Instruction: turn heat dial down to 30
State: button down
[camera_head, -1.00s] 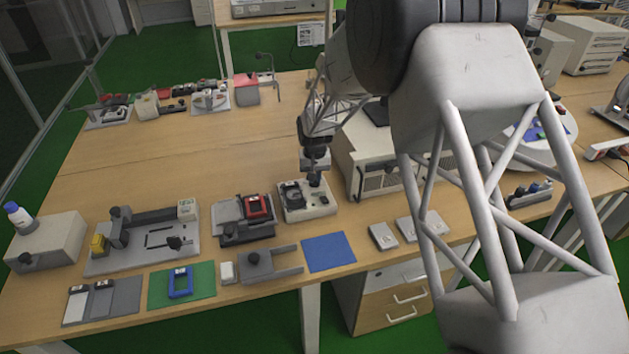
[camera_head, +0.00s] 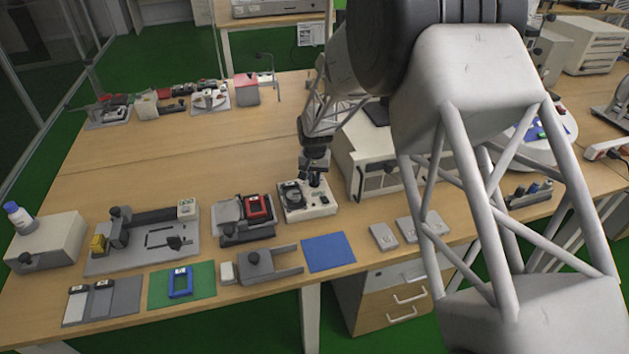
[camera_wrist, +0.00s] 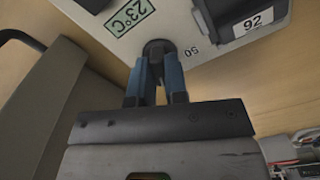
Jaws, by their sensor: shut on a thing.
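The white heating unit (camera_head: 322,211) stands on the bench, with a round black part on its left side. In the wrist view its top (camera_wrist: 115,45) shows a green "23°C" display (camera_wrist: 129,15) and a printed "50". The dark round heat dial (camera_wrist: 158,46) sits beside these, between my fingertips. My gripper (camera_head: 314,181) points down over the unit's right side. In the wrist view its blue fingers (camera_wrist: 157,67) are shut on the dial, which they partly cover. The dial's pointer and exact setting cannot be read.
A large beige box (camera_head: 375,170) stands close right of my gripper. A grey fixture with a red frame (camera_head: 257,207) stands left of the unit. A blue mat (camera_head: 328,252) lies in front.

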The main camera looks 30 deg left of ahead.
jog(key=shift+f, duration=0.1)
jog(key=shift+m, duration=1)
jog(key=c, duration=1.3)
grip_release()
jog(key=shift+r, duration=2.35)
